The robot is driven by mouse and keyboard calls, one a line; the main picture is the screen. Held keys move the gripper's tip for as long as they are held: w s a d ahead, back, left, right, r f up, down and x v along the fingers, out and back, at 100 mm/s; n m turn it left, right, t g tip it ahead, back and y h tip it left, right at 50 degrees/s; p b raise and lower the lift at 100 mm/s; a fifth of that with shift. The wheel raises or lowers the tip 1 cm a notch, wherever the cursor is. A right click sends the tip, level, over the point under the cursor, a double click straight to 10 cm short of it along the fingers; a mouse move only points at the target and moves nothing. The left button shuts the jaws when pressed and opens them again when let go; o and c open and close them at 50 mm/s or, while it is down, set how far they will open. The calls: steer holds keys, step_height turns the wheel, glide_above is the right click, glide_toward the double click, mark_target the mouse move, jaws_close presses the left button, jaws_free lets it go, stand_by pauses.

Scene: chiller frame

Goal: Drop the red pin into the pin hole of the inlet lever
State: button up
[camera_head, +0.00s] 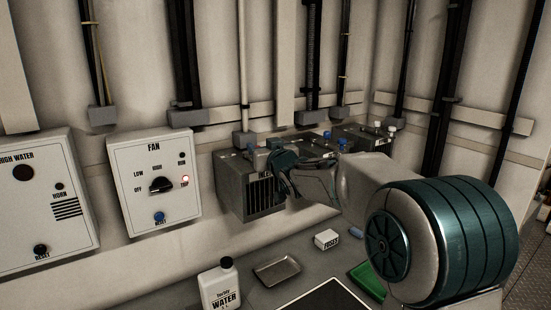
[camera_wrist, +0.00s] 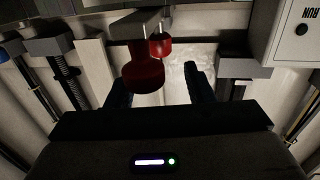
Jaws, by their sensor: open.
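In the wrist view a large red knob-shaped piece (camera_wrist: 142,72) shows near the left finger, its upper end at a pale grey bar (camera_wrist: 135,24). A smaller red piece (camera_wrist: 160,47) hangs by the bar's right end, farther off. I cannot tell for certain which is the pin and which belongs to the inlet lever. My gripper (camera_wrist: 158,78) is open, its two dark fingers wide apart, and I see nothing clamped between them. In the head view my gripper (camera_head: 290,172) is at the front of a grey grilled unit (camera_head: 232,180) and hides part of it. No pin hole is discernible.
A FAN panel (camera_head: 153,185) and a HIGH WATER panel (camera_head: 45,205) are on the wall to the left. Below stand a white water bottle (camera_head: 219,287), a metal tray (camera_head: 277,270) and a small white box (camera_head: 326,239). Vertical pipes line the wall.

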steer(key=b+v, duration=0.1)
steer(key=v, duration=1)
steer(key=shift+r, duration=0.3)
steer(key=shift+s, duration=0.1)
steer(key=s+d+f+m+g+h+p, duration=0.1)
steer(key=s+d+f+m+g+h, duration=0.2)
steer(key=s+d+f+h, duration=0.4)
steer(key=s+d+f+g+p, duration=0.1)
steer(key=s+d+f+g, duration=0.1)
steer(key=s, duration=0.6)
steer(key=s+d+f+m+g, duration=0.1)
steer(key=s+d+f+g, duration=0.2)
steer(key=s+f+g, duration=0.2)
steer(key=s+d+f+m+g+p, duration=0.1)
steer(key=s+d+f+g, duration=0.2)
steer(key=s, duration=0.8)
step_height(320, 180, down, 2)
steer(key=shift+f+g+h+p, duration=0.1)
steer(key=shift+g+h+p, duration=0.2)
